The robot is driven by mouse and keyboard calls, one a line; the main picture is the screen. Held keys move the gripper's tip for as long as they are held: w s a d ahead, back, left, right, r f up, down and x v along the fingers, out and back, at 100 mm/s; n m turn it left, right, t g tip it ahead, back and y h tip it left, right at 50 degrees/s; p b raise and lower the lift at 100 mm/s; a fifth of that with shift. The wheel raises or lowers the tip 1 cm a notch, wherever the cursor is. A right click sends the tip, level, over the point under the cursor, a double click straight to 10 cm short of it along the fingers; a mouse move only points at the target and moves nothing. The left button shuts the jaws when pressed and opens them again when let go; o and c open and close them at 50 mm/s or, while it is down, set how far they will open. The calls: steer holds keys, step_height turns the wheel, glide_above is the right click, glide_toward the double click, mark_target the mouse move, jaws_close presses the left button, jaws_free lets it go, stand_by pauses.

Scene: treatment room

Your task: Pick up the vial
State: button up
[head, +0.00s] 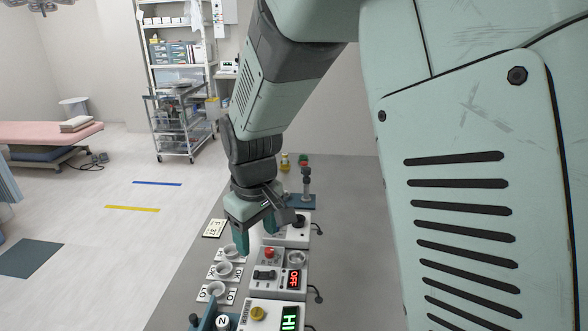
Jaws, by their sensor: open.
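My gripper (256,236) hangs over the grey bench with its two teal-tipped fingers pointing down and spread apart. Nothing shows between them. I cannot tell for sure which thing is the vial. A small yellowish bottle-like thing (285,163) stands at the far end of the bench, beyond my gripper. A white round-topped piece marked N (222,322) shows at the bottom edge, by a blue holder, nearer than my gripper.
Several round white cups on lettered cards, one of them here (224,270), line the bench's left side. A device reading OFF (293,279) and one reading HI (289,318) stand right of them. A blue-based stand (302,200) is behind. A lettered card (214,228) lies left of my gripper.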

steer(key=s+a+f+n+g, duration=0.1)
steer(key=a+f+n, duration=0.1)
steer(key=a+f, duration=0.4)
steer(key=s+a+f+n, duration=0.15)
steer(key=a+f, duration=0.25)
steer(key=f, duration=0.4)
glide_above(222, 320)
steer(key=shift+h, duration=0.3)
step_height(222, 320, down, 5)
steer(key=shift+d+f, duration=0.1)
steer(key=shift+f, duration=3.05)
steer(key=shift+c, duration=0.4)
jaws_close()
step_height(222, 320, up, 10)
